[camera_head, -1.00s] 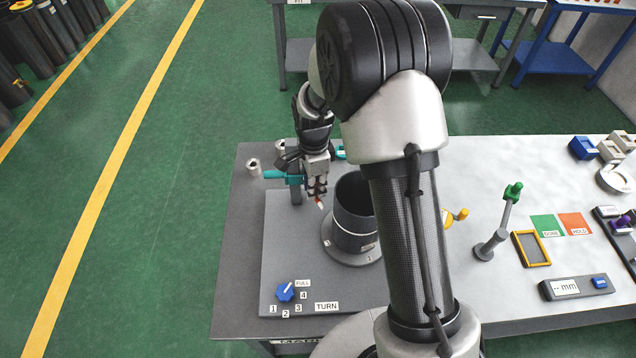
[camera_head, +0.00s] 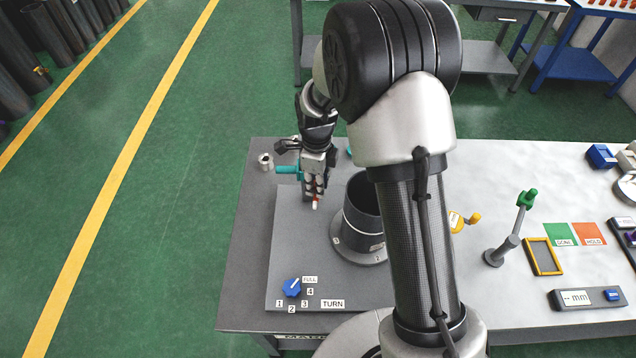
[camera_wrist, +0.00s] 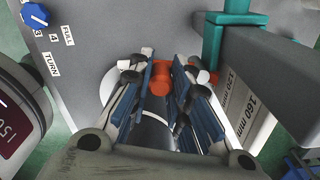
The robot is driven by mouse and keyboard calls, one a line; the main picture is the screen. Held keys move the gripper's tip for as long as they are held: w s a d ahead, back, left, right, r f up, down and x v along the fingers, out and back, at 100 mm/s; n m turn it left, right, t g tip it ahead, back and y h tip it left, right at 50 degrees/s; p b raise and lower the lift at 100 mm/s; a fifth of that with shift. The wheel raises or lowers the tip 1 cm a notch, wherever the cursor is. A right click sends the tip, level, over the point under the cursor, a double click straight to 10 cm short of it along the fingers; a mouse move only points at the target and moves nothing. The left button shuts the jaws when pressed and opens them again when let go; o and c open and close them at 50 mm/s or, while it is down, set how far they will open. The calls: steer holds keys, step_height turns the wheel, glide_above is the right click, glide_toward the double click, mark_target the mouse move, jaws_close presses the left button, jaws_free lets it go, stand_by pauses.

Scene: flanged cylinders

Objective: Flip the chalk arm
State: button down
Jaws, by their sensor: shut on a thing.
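My gripper (camera_head: 314,194) points down at the left of the bench, and its fingers are shut on an orange-red piece (camera_wrist: 160,80), which I take to be part of the chalk arm. In the head view a red piece with a white tip (camera_head: 315,204) shows just below the fingertips. The dark flanged cylinder (camera_head: 362,222) stands upright to the right of my gripper. Whether the held piece touches the cylinder cannot be told.
A blue knob (camera_head: 292,287) with numbers and a TURN label is at the grey plate's front left. A small metal cup (camera_head: 266,161) stands behind the plate. A green-topped lever (camera_head: 513,225), yellow frame (camera_head: 542,256) and mm display (camera_head: 586,298) are on the right.

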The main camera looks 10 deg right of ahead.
stand_by(0.3)
steer(key=c, duration=1.7)
jaws_free()
step_height(320, 180, up, 12)
